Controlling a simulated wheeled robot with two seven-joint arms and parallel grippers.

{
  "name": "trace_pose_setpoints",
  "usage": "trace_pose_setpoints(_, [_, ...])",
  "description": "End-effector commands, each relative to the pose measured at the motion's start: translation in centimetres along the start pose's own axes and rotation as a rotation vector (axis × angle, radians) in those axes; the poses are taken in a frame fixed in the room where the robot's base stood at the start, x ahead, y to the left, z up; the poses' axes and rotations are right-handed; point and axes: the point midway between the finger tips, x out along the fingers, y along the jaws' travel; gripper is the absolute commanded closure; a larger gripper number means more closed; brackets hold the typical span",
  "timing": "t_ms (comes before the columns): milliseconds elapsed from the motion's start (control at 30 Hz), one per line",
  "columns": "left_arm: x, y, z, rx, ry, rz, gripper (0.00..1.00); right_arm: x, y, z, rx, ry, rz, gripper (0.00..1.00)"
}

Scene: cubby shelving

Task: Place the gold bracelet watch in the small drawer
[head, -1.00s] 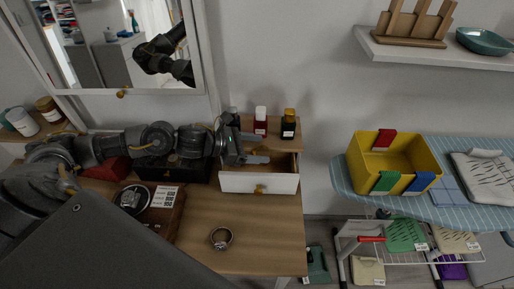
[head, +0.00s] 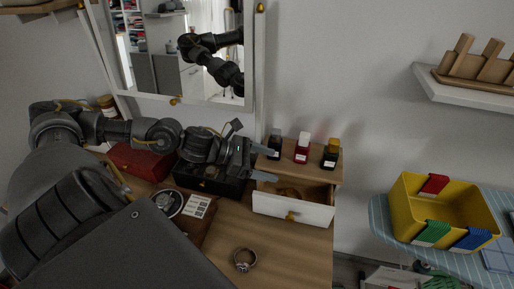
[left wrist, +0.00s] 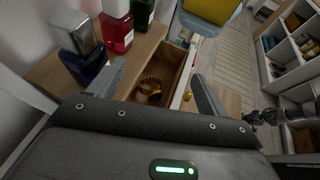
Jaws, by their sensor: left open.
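The small drawer (head: 292,208) is pulled open, its white front facing the table. In the left wrist view a gold bracelet watch (left wrist: 150,90) lies inside the open drawer (left wrist: 178,68); in the head view only a brownish-gold patch shows in there. My left gripper (head: 267,164) is open and empty, at the drawer's left side and above it. In the left wrist view its fingers (left wrist: 157,76) are spread on either side of the drawer opening, apart from the watch.
Several bottles (head: 302,150) stand on the ledge behind the drawer. A silver-looking ring-shaped watch (head: 244,260) lies on the wooden table. A black box (head: 215,182) and a red box (head: 139,160) sit left of the drawer. A yellow bin (head: 445,208) stands at right.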

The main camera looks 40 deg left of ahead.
Motion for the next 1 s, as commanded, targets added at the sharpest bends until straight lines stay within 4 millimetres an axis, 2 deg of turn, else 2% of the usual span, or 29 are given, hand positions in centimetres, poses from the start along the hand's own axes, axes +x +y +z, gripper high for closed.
trace_pose_setpoints(100, [-1.5, 0.1, -0.3, 0.0, 0.005, 0.002, 0.22, 0.6, 0.0, 0.1, 0.0, 0.0, 0.0, 1.0])
trace_pose_setpoints(300, [-2.8, 0.0, -0.1, -0.001, 0.001, 0.0, 0.22, 0.9, 0.0, 0.1, 0.0, 0.0, 0.0, 1.0])
trace_pose_setpoints(1000, [-3.1, 0.0, 0.1, 0.0, -0.001, 0.0, 0.22, 0.9, -0.1, 0.0, 0.0, 0.001, 0.0, 1.0])
